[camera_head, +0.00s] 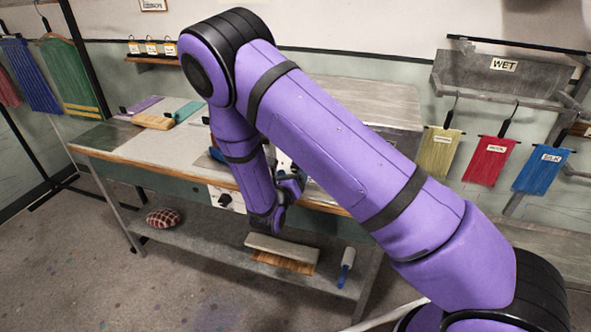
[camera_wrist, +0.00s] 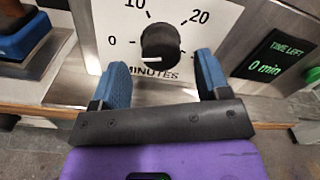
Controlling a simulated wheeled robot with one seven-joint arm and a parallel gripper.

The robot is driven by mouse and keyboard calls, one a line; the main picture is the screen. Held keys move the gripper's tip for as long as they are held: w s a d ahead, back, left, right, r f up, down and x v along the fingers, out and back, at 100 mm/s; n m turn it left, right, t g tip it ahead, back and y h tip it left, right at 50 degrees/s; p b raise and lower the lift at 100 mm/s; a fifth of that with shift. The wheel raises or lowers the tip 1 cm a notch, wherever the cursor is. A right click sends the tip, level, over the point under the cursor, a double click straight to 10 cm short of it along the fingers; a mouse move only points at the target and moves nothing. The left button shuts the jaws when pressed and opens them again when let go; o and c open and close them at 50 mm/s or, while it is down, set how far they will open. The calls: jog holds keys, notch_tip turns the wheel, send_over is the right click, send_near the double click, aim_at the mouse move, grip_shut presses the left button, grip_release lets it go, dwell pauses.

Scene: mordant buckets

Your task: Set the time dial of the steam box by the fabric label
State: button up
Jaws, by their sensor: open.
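The time dial (camera_wrist: 160,43) is a black round knob on a white plate marked 0, 10, 20 and MINUTES, seen in the wrist view. Its white mark points toward the lower left, near the 0 side. My gripper (camera_wrist: 163,66) is open, its two blue fingers on either side of the knob's lower part; contact cannot be told. The display (camera_wrist: 264,62) reads TIME LEFT 0 min. The steam box (camera_head: 375,95) is grey metal in the head view, largely behind my arm. My gripper (camera_head: 289,186) is low at its front there. No fabric label is readable on the box.
Labelled yellow (camera_head: 437,153), red (camera_head: 490,161) and blue (camera_head: 540,170) cloths hang at the right under a WET sign (camera_head: 503,65). A brush (camera_head: 283,252) lies on the lower shelf. A blue-handled object (camera_wrist: 22,38) is left of the dial.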

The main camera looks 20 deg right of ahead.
jog(key=shift+x, duration=1.65)
jog(key=c, duration=0.9)
jog(key=m, duration=0.3)
jog(key=shift+m, duration=0.4)
jog(key=m, duration=0.9)
jog(key=shift+s+d+m, duration=0.1)
jog(key=shift+m, duration=0.2)
